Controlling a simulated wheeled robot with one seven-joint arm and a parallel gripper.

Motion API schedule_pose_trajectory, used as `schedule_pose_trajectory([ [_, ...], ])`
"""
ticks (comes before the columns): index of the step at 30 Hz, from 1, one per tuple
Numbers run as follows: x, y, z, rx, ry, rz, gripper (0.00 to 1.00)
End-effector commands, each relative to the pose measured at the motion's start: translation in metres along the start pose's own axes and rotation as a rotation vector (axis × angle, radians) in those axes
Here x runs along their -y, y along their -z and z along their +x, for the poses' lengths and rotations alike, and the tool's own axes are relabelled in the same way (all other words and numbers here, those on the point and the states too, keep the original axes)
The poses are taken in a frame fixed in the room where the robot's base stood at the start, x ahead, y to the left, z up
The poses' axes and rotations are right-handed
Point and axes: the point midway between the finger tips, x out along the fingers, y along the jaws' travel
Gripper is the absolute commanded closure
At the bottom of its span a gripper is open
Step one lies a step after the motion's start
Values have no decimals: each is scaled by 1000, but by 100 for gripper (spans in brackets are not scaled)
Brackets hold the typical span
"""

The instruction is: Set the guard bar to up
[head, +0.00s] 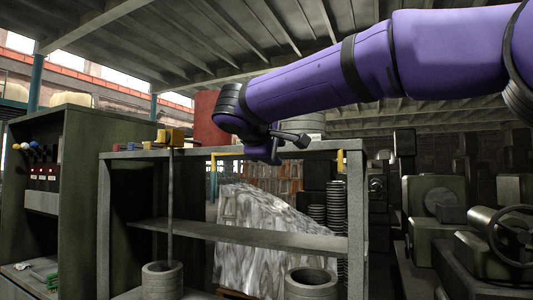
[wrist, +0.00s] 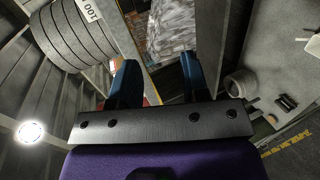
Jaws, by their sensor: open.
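My gripper (head: 282,148) is at the end of the purple arm, in front of the top beam of a grey frame in the head view. Its two blue fingers stand apart and empty in the wrist view (wrist: 156,82). A grey crossbar (head: 235,231) runs between the frame posts, below my gripper and apart from it. I cannot tell for sure whether this is the guard bar. A thin upright rod (head: 170,205) runs from a yellow block (head: 172,137) on the top beam down toward a grey pot (head: 161,280).
The top beam (head: 130,154) is close to my gripper. A second pot (head: 311,284) stands lower right. A dark green cabinet (head: 70,185) is at left, machines with a handwheel (head: 500,232) at right. A ringed grey drum marked 100 (wrist: 72,35) is near my fingers.

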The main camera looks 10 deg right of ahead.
Motion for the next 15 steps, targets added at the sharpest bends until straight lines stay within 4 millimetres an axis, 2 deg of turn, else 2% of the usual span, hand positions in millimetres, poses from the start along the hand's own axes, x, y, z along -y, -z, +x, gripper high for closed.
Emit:
schedule_pose_trajectory([
  [1,-5,22,-3,-12,-38,-16,58],
  [3,-12,42,-8,-22,-85,-32,58],
  [6,-18,61,-13,-31,-132,-44,58],
  [11,-22,71,-13,-33,-161,-50,58],
  [15,-24,71,0,-31,-161,-50,58],
])
